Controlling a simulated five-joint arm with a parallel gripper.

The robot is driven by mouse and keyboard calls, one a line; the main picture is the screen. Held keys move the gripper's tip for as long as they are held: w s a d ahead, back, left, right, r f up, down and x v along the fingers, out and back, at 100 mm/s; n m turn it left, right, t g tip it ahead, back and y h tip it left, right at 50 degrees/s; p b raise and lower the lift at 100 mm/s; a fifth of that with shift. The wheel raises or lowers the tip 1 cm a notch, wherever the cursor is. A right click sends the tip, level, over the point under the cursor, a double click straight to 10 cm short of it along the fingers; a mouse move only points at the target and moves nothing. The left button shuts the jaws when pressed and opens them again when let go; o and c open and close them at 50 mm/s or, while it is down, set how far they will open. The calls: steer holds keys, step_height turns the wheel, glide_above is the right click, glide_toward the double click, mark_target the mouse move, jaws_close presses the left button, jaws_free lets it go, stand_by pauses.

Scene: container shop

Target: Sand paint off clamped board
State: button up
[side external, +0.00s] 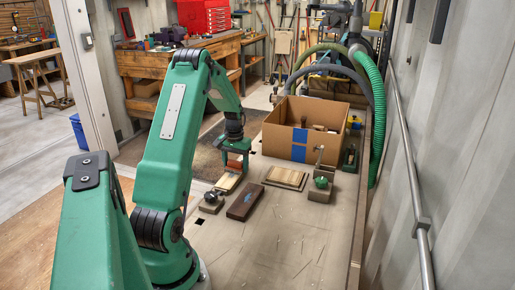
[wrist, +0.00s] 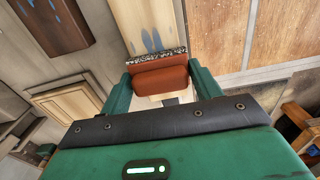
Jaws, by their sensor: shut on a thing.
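My gripper (side external: 236,150) is shut on an orange-brown sanding block (side external: 236,162). In the wrist view, the block (wrist: 160,79) sits between the two green fingers, with a speckled gritty layer along its far edge. A pale wooden board (side external: 227,183) lies below and in front of the gripper. In the wrist view, the board (wrist: 145,17) runs away from the block and shows blue paint marks (wrist: 152,41) close to it. I cannot tell whether the block touches the board. A clamp with a dark knob (side external: 212,198) stands at the board's near end.
A dark brown board (side external: 245,203) lies right of the pale one; blue marks show on it in the wrist view (wrist: 50,22). An open cardboard box (side external: 285,142) stands behind. The near bench top is clear.

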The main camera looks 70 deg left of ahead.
mark_target(230, 177)
steer(key=s+d, duration=0.3)
steer(key=shift+s+d, duration=0.2)
steer(key=shift+s, duration=0.05)
steer(key=shift+r, duration=0.15)
step_height(230, 177, up, 8)
stand_by(0.5)
steer(key=shift+d, duration=0.1)
steer(key=w+d+r+m, duration=0.3)
steer(key=w+d, duration=0.1)
steer(key=d, duration=0.8)
steer(key=w+d+r+m, duration=0.2)
steer(key=w+d, duration=0.3)
steer(key=d, duration=0.7)
steer(key=w+d+r+m, duration=0.3)
steer(key=w+d, duration=0.1)
steer(key=d, duration=0.8)
steer(key=shift+w+r+m, duration=0.3)
